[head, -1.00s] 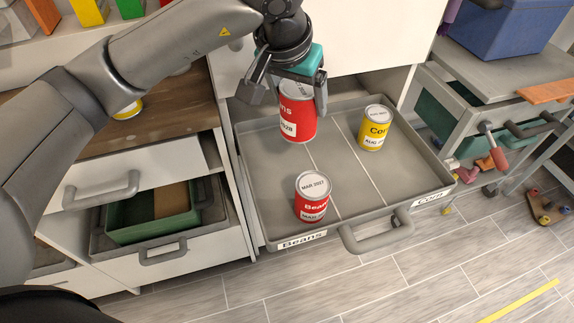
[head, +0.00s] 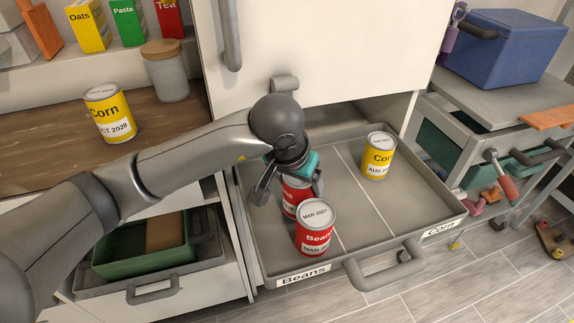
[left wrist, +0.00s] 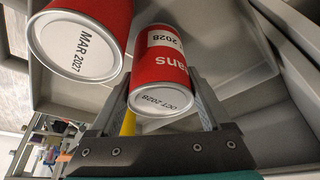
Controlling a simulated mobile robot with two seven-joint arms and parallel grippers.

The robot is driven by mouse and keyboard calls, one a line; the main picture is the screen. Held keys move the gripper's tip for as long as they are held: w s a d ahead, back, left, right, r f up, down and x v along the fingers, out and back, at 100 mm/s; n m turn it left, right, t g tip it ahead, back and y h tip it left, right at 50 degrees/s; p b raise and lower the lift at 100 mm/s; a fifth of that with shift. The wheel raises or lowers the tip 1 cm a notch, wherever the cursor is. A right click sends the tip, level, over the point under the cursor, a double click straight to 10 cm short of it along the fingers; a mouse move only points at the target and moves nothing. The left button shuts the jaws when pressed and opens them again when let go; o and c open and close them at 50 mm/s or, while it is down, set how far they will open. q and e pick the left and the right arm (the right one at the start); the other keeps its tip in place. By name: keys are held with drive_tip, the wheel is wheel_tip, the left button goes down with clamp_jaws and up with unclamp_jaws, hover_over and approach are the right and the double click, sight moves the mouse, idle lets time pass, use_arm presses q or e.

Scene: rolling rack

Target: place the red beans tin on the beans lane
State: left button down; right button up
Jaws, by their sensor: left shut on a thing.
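My left gripper (head: 290,190) is shut on a red beans tin (head: 290,206) inside the open drawer (head: 265,230). The held tin also shows between the fingers in the left wrist view (left wrist: 158,68), its lid reading OCT 2028. It is in the left lane, marked by the Beans label (head: 303,274), just behind another red beans tin (head: 315,238) dated MAR 2027. The front tin partly hides it, and I cannot tell whether its base touches the drawer floor. The front tin is close beside it in the left wrist view (left wrist: 80,45). My right gripper is not in view.
A yellow corn tin (head: 378,158) stands at the back of the right lane, marked by the Corn label (head: 440,229). Another corn tin (head: 110,114) stands on the wooden counter (head: 150,125). The right lane's front is clear.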

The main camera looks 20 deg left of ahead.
use_arm(q)
drive_tip(key=w+a, duration=0.1)
drive_tip(key=w, duration=0.1)
drive_tip(key=w+a, duration=0.1)
drive_tip(key=shift+w+a+b, duration=0.2)
drive_tip(key=shift+w+b, duration=0.15)
drive_tip(key=shift+w, duration=0.05)
drive_tip(key=w+a, duration=0.1)
drive_tip(key=w, duration=0.1)
drive_tip(key=shift+w+a+b, duration=0.3)
drive_tip(key=shift+a+b, duration=0.05)
drive_tip(key=shift+b, duration=0.05)
drive_tip(key=shift+w+a+f, duration=0.15)
drive_tip(key=shift+w+f, duration=0.05)
drive_tip(key=shift+f+b, duration=0.3)
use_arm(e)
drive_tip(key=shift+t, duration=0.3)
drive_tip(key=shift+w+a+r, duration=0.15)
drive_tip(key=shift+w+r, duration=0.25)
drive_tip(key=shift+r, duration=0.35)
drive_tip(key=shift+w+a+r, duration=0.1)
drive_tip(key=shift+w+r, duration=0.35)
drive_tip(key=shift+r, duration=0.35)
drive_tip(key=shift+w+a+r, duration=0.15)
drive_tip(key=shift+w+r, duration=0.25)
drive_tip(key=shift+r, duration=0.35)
